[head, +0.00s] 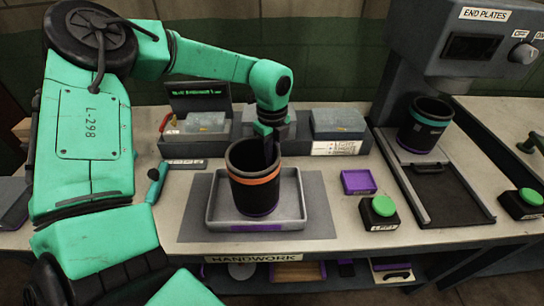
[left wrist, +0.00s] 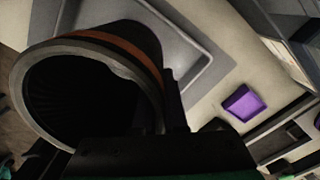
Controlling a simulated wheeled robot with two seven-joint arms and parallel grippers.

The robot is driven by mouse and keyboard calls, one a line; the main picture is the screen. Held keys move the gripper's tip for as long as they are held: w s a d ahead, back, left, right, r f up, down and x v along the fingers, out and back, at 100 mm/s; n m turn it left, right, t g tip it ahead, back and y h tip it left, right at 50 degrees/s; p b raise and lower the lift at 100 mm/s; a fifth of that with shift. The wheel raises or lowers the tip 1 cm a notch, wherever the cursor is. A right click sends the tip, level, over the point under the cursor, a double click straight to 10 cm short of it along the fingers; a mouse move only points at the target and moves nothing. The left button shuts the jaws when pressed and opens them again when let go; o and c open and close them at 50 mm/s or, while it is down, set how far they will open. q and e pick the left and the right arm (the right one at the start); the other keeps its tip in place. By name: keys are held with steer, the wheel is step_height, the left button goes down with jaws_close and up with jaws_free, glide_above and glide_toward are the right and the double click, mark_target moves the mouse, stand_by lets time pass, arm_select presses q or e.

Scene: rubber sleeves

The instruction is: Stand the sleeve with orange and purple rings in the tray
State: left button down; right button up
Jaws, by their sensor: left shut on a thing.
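The black sleeve (head: 254,195) has an orange ring near its top and a purple ring at its foot. In the head view it is upright, within the outline of the grey tray (head: 303,203); I cannot tell whether its foot touches the tray floor. My left gripper (head: 268,148) is shut on the sleeve's wall at the far side of the rim, one finger inside the opening. In the left wrist view the sleeve's open mouth (left wrist: 85,95) and orange ring are close, with the tray edge (left wrist: 205,60) behind. My right gripper is not in view.
A purple block-like tray (head: 358,182) and a green button box (head: 380,212) stand right of the grey tray. Another black sleeve with a teal ring (head: 425,125) stands in the end-plates machine (head: 465,40). Bins (head: 205,125) line the back. A green-handled tool (head: 155,183) lies left.

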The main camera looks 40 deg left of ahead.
arm_select(q)
steer(key=shift+w+f, duration=0.1)
steer(key=shift+f, duration=0.65)
steer(key=c, duration=1)
jaws_free()
steer(key=shift+o, duration=0.2)
step_height(320, 180, up, 12)
steer(key=shift+r+b, duration=0.2)
steer(key=shift+b, duration=0.8)
